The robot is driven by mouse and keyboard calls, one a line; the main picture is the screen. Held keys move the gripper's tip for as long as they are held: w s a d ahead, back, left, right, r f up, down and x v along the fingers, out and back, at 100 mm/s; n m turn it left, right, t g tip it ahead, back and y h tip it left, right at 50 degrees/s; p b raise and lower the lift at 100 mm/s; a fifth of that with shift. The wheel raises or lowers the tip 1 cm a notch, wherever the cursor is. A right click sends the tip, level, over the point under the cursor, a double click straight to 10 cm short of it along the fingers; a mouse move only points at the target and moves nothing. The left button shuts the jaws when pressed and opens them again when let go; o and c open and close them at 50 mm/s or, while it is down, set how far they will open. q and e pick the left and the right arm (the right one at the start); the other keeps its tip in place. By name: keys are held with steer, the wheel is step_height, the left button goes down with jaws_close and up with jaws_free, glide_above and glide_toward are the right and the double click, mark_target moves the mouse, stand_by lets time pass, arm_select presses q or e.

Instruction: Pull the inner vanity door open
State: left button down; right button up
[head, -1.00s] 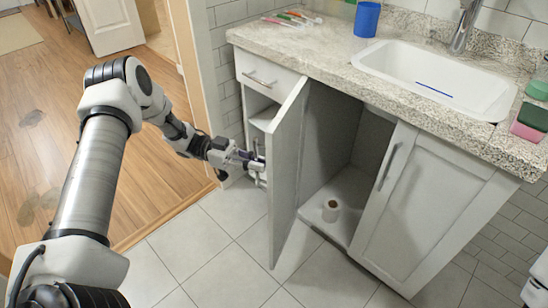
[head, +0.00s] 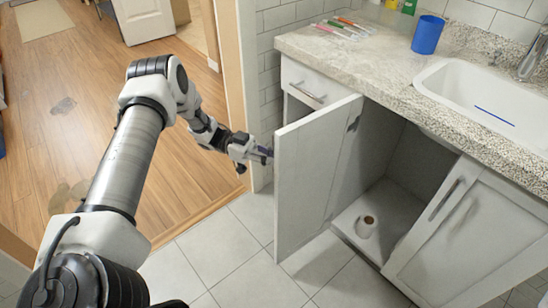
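The inner vanity door (head: 305,178) is white and stands wide open, swung out to the left of the cabinet opening. Its inner face with a hinge shows towards me. My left gripper (head: 266,155) is at the door's far left side, beside its outer face. The fingertips are partly hidden behind the door edge, so I cannot tell whether they are open or shut or hold the handle, which is hidden too. My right gripper is not in view.
The other vanity door (head: 470,235) is closed, with a bar handle. The counter (head: 375,60) overhangs with a blue cup (head: 427,35) and toothbrushes.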

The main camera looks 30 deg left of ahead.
arm_select(q)
steer(key=c, duration=1.2)
jaws_free()
steer(key=s+a, duration=0.1)
steer(key=a, duration=1.1)
steer(key=shift+s, duration=0.35)
